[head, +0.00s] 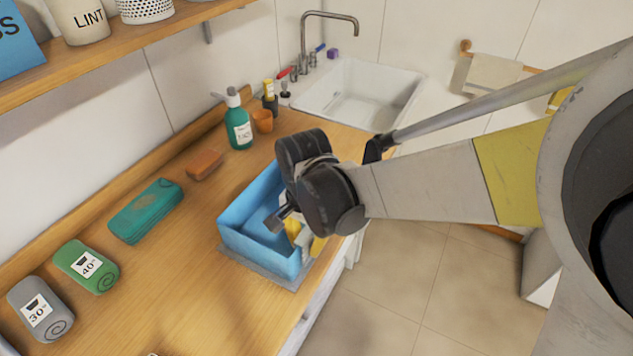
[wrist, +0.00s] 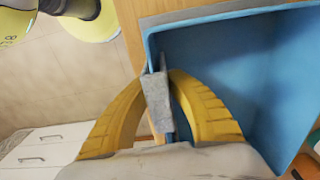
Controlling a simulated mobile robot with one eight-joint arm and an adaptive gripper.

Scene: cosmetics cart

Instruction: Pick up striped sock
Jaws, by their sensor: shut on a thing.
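My gripper (head: 304,238) is at the right side of the blue crate (head: 247,211), with its yellow fingers pointing down. In the wrist view, the fingers (wrist: 159,78) close from both sides on a narrow grey piece (wrist: 157,100) at the rim of the blue crate (wrist: 225,60). One finger is outside the crate wall and the other is on its inner side. I cannot make out stripes on the grey piece, so I cannot tell whether it is the striped sock. My wrist hides much of this spot in the head view.
Rolled grey (head: 41,310) and green (head: 86,267) towels, a teal folded towel (head: 146,211) and a brown block (head: 205,165) lie along the wooden counter's left. A pump bottle (head: 238,130) and orange cup (head: 262,121) stand behind the crate, before the sink (head: 358,94). Front counter is mostly clear.

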